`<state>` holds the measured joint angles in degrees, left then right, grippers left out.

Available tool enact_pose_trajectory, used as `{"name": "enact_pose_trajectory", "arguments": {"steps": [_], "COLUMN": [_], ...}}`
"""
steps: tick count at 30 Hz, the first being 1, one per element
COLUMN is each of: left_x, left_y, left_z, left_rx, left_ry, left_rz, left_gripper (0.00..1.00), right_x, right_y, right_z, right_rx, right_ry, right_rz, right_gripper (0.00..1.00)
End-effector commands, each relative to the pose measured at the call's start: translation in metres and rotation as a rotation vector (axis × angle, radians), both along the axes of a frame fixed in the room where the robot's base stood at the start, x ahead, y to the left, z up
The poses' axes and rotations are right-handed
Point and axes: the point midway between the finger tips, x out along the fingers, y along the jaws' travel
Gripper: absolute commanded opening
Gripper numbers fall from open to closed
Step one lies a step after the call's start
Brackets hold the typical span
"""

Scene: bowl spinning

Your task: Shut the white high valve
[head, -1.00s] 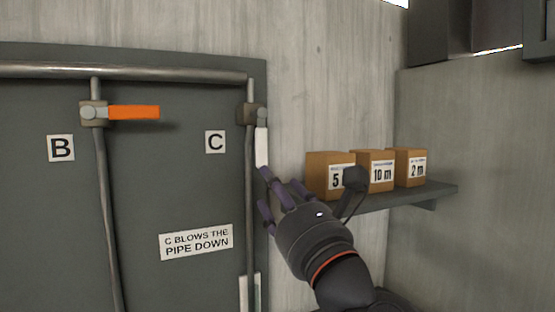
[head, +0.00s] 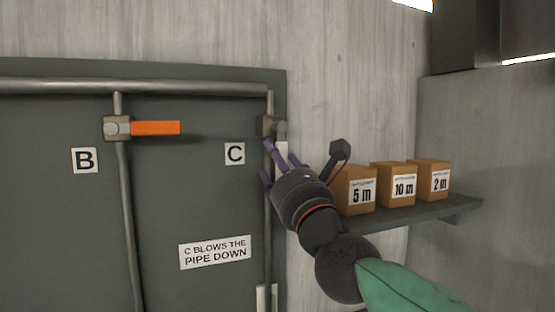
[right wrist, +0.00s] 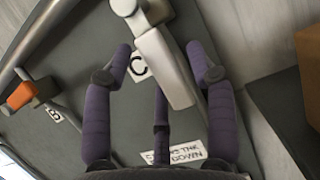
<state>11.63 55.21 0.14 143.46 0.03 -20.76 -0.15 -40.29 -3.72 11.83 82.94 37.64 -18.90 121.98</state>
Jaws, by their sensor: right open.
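The white high valve (head: 268,126) sits on the pipe beside the C label, and its white handle (head: 282,148) points down along the pipe. In the right wrist view the handle (right wrist: 164,68) runs between the spread purple fingers, with the valve body at the top. My right gripper (head: 277,162) is open around the handle's lower part, partly hiding it in the head view; the wrist view also shows the gripper (right wrist: 160,52). I cannot tell whether a finger touches the handle. My left gripper is not in view.
An orange-handled valve (head: 155,128) stands by label B (head: 84,160), its handle horizontal. A shelf (head: 425,211) with boxes marked 5 m (head: 356,190), 10 m (head: 394,185) and 2 m (head: 430,180) is right of my arm. A white piece (head: 262,299) shows low on the C pipe.

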Motion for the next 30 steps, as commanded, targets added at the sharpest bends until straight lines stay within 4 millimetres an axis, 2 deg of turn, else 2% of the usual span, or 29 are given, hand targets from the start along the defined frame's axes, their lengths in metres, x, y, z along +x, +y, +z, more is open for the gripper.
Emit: {"name": "enact_pose_trajectory", "arguments": {"steps": [9,11,15,16,30], "left_x": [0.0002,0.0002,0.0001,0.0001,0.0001], "left_y": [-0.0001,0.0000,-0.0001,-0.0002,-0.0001], "left_z": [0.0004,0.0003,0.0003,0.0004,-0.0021], "left_rx": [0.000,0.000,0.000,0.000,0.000], "left_ry": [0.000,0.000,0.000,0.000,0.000], "left_rz": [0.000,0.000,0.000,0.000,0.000], "left_gripper": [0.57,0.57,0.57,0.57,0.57], "right_x": [0.0024,0.0023,0.0023,0.0023,0.0000], "right_y": [0.0009,0.0010,0.0010,0.0010,0.0069], "right_z": [0.0000,0.0000,0.0000,0.0000,-0.0003], "right_rx": [0.000,0.000,0.000,0.000,0.072], "right_ry": [0.001,0.001,0.001,0.001,0.032], "right_rz": [0.000,0.000,0.000,0.000,0.003], "right_gripper": [0.57,0.43,0.03,0.00,0.00]}}
